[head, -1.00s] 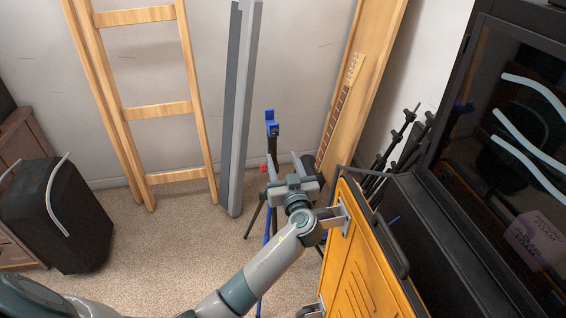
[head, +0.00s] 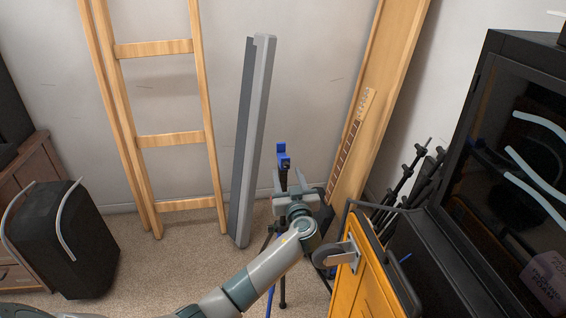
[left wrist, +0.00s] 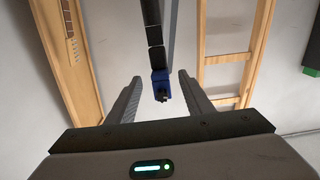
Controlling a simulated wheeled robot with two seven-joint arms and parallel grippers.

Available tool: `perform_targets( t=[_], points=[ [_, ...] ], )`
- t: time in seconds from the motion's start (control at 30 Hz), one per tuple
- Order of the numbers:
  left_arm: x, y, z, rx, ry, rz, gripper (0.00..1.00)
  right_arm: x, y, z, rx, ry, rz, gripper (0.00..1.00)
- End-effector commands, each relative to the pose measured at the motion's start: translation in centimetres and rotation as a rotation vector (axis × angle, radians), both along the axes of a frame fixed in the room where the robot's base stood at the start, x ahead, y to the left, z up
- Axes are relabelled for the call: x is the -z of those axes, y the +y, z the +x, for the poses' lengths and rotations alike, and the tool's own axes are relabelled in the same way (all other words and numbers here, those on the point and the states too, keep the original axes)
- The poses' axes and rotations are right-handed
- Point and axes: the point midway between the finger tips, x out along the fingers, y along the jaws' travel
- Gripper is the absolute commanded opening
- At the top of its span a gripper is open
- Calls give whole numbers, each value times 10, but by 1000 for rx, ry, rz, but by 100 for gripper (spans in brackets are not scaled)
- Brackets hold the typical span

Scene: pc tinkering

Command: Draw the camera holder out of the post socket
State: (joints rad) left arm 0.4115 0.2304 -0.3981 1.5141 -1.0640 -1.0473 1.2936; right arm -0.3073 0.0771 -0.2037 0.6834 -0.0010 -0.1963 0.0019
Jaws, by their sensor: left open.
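The blue camera holder (head: 283,156) stands upright on top of a dark post (head: 284,180) of a tripod-like stand, in front of the wall. My left gripper (head: 293,184) is open just in front of and below the holder. In the left wrist view, the holder (left wrist: 161,86) shows between the two open fingers of my left gripper (left wrist: 160,78), with no visible contact. The dark post (left wrist: 152,38) runs up the picture from it. The socket itself cannot be made out. My right gripper is not in view.
A wooden ladder (head: 168,140) and a grey beam (head: 252,140) lean on the wall left of the stand. A wooden board (head: 375,95) leans at its right.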

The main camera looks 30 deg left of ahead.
Motion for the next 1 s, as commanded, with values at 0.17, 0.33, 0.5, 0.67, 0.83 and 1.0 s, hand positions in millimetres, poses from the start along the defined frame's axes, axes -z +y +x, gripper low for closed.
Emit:
perform_targets(
  t=[0.17,0.33,0.5,0.67,0.83,1.0],
  points=[
    [0,19,24,-2,-1,2,47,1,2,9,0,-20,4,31],
    [0,34,45,-1,-1,1,47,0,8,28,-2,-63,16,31],
    [1,45,60,0,0,1,47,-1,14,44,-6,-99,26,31],
    [0,50,67,0,0,-1,47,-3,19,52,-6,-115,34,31],
    [0,51,68,0,0,-1,47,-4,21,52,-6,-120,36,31],
    [0,51,68,0,0,-1,44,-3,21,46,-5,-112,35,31]
  ],
)
